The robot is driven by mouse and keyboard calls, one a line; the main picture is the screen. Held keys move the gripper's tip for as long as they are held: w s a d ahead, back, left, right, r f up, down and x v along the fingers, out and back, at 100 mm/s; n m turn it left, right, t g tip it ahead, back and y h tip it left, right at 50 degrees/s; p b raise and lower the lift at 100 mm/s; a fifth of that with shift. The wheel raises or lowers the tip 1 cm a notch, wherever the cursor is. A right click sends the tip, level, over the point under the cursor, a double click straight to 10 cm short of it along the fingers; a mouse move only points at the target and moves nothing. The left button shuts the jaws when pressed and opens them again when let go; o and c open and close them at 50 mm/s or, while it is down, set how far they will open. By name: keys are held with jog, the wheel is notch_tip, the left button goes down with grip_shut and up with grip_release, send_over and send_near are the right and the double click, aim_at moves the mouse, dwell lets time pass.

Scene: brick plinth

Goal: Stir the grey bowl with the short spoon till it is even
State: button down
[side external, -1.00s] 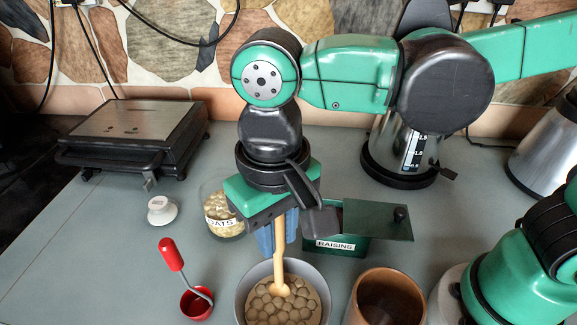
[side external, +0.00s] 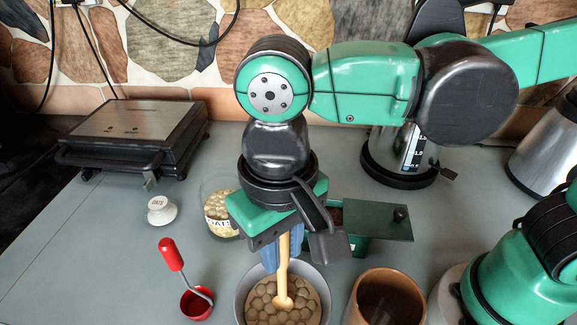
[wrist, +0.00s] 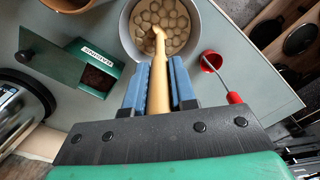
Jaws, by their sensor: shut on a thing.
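The grey bowl (side external: 242,292) stands at the front middle of the counter, full of round tan lumps in a paler mix; it also shows at the top of the wrist view (wrist: 128,48). My gripper (side external: 283,262) is above the bowl, its blue fingers shut on the wooden short spoon (side external: 284,272). In the wrist view the spoon (wrist: 159,85) runs between the fingers (wrist: 158,85) into the bowl. The lumps look separate, not blended.
A red-handled ladle (side external: 171,256) lies left of the bowl and a brown pot (side external: 358,300) stands close on its right. Behind are the oats jar (side external: 216,222), its white lid (side external: 161,210) and the open green raisins tin (side external: 362,244). A grill (side external: 140,135) sits at back left.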

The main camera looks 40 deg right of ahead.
jog(key=shift+r, duration=4.7)
